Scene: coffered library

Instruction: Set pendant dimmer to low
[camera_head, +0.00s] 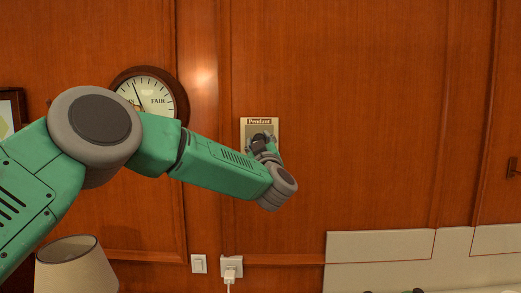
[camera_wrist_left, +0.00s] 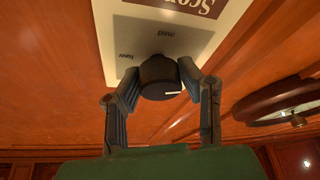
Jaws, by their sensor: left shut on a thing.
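My left gripper (camera_wrist_left: 160,86) is shut on the knob, one finger on each side. In the head view my left gripper (camera_head: 262,142) covers most of the plate's lower part. My right gripper is not in view.
A round clock-like dial (camera_head: 150,93) marked "FAIR" hangs left of the plate, behind my left arm. A lampshade (camera_head: 76,265) stands at lower left. Below the plate are a light switch (camera_head: 198,264) and an outlet with a plug (camera_head: 231,268).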

